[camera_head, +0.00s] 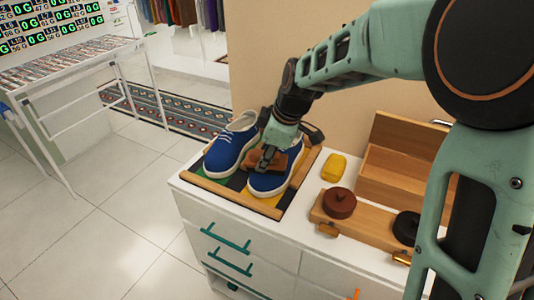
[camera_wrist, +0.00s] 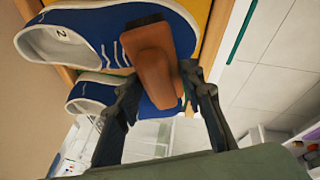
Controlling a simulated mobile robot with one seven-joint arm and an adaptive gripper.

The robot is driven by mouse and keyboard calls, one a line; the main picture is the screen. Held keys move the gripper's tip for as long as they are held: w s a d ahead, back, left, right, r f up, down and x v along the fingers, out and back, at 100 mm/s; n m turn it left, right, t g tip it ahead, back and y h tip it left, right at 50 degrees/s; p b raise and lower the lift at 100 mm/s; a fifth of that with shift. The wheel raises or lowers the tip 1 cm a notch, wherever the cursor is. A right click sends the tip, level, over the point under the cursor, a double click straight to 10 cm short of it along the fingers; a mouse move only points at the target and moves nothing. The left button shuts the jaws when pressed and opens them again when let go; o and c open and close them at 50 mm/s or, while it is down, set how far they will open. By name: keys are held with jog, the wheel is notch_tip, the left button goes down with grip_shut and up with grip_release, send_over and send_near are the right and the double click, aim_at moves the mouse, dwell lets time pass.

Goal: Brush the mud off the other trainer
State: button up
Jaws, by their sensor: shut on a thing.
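Two blue trainers with white soles stand side by side in a shallow wooden tray (camera_head: 232,195) on a white cabinet. The left trainer (camera_head: 229,150) is clear of my gripper. The right trainer (camera_head: 266,184) is partly hidden by my gripper (camera_head: 268,157). My gripper is shut on a brown brush (camera_head: 263,163), held over the top of the right trainer. In the wrist view the brush (camera_wrist: 155,65) lies against or just above the near blue trainer (camera_wrist: 85,35); I cannot tell if it touches. The other trainer (camera_wrist: 92,92) shows beyond it. I see no clear mud on either.
A yellow block (camera_head: 334,168), a round brown tin (camera_head: 339,203) and a black tin (camera_head: 406,228) are right of the tray. An open wooden box (camera_head: 383,180) stands behind them. A white rack table (camera_head: 60,80) is at the left, with open tiled floor (camera_head: 110,230) before it.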

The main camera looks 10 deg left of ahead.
jog(key=shift+s+a+f+b, duration=0.2)
jog(key=shift+s+b, duration=0.1)
jog(key=shift+s, duration=0.15)
jog(key=shift+s+a+f+b, duration=0.15)
jog(key=shift+s+b, duration=0.15)
jog(key=shift+s, duration=0.15)
jog(key=shift+w+r, duration=0.1)
